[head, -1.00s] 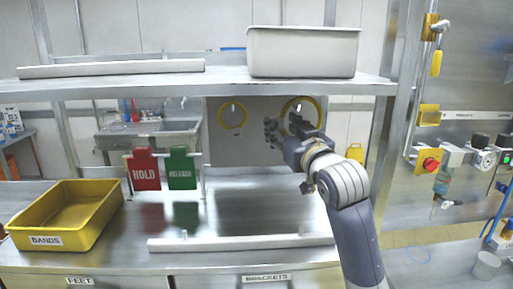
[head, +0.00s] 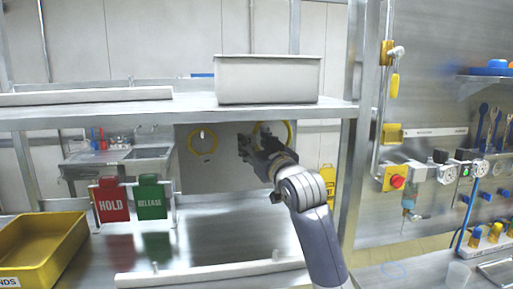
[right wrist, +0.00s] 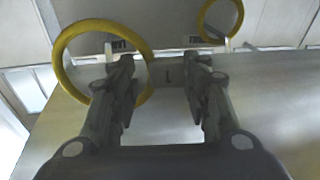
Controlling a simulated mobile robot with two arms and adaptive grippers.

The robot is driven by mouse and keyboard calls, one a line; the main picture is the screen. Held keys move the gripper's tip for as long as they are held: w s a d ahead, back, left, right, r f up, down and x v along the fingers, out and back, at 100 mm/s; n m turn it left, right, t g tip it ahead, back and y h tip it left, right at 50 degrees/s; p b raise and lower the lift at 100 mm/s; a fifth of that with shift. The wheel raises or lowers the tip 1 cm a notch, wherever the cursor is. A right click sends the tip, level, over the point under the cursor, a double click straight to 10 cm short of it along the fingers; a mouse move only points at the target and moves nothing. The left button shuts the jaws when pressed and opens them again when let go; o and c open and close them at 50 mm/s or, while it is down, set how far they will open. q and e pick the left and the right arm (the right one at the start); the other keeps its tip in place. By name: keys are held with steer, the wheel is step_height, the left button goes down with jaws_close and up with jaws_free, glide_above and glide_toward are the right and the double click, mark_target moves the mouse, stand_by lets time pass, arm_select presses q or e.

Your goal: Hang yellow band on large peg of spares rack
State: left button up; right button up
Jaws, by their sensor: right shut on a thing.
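A yellow band (head: 291,134) is a round ring in front of the grey rack panel (head: 226,168), partly hidden by my right gripper (head: 252,142). In the right wrist view the same band (right wrist: 58,62) looks large and passes by the left finger of the gripper (right wrist: 162,66). The right gripper is shut on this band; the contact itself is hard to see. A second yellow ring (head: 191,141) hangs on the panel to the left, and it shows smaller in the right wrist view (right wrist: 238,14). The pegs are hard to make out. My left gripper is out of view.
A steel shelf (head: 80,112) with a grey bin (head: 268,80) runs above the arm. Red HOLD (head: 110,203) and green RELEASE (head: 151,200) signs stand to the left, by a yellow bin (head: 40,245). A pale bar (head: 205,272) lies along the bench front. A shelf post stands at right.

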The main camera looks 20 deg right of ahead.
steer(key=w+d+f+b, duration=0.2)
steer(key=w+f, duration=0.2)
steer(key=w, duration=0.4)
steer(key=shift+w+f, duration=0.2)
steer(key=shift+w, duration=0.15)
stand_by(0.9)
steer(key=shift+d, duration=0.1)
steer(key=o, duration=1.1)
steer(key=shift+o, duration=0.4)
steer(key=o, duration=0.5)
steer(key=shift+s, duration=0.15)
